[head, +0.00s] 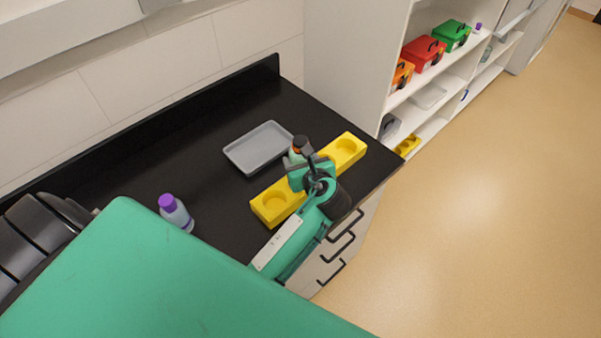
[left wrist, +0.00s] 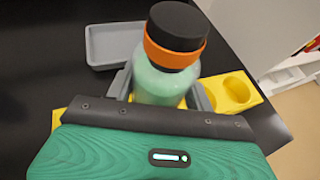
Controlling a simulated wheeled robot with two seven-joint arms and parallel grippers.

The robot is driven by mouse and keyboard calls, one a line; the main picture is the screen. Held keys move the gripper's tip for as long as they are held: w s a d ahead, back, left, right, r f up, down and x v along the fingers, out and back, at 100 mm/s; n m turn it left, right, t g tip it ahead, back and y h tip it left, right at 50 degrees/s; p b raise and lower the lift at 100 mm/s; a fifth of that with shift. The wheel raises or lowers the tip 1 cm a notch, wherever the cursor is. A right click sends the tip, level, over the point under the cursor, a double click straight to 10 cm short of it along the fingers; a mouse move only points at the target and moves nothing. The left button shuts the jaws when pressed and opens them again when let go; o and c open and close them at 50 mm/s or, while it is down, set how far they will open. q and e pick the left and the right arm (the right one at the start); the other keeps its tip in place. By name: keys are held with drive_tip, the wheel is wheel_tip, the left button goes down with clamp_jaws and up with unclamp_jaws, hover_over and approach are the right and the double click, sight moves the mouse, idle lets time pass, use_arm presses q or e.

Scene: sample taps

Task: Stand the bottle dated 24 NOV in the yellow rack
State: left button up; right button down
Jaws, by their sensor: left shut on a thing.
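A bottle with a black cap and an orange band (head: 299,147) is held upright at the middle of the yellow rack (head: 267,207). In the left wrist view the bottle (left wrist: 163,85) has a pale green, see-through body between the fingers. My left gripper (head: 309,170) is shut on it. No date can be read on it. The gripper hides the bottle's base and the rack's middle, so I cannot tell whether the base rests in the rack. The rack's two visible end recesses are empty. My right gripper is not in view.
A bottle with a purple cap (head: 176,213) stands on the black counter (head: 215,195) at the left. An empty grey tray (head: 240,161) lies behind the rack. A white shelf unit (head: 345,60) with coloured boxes stands beyond the counter's right end.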

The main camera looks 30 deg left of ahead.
use_arm(q)
drive_tip(key=shift+f, duration=0.8)
drive_tip(key=shift+d+f, duration=0.1)
drive_tip(key=shift+f, duration=0.55)
wheel_tip(320, 180, down, 3)
drive_tip(key=shift+f+p, duration=0.1)
drive_tip(key=shift+p, duration=0.25)
drive_tip(key=shift+f, duration=0.3)
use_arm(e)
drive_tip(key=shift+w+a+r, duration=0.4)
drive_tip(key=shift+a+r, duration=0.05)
use_arm(q)
drive_tip(key=o, duration=1.2)
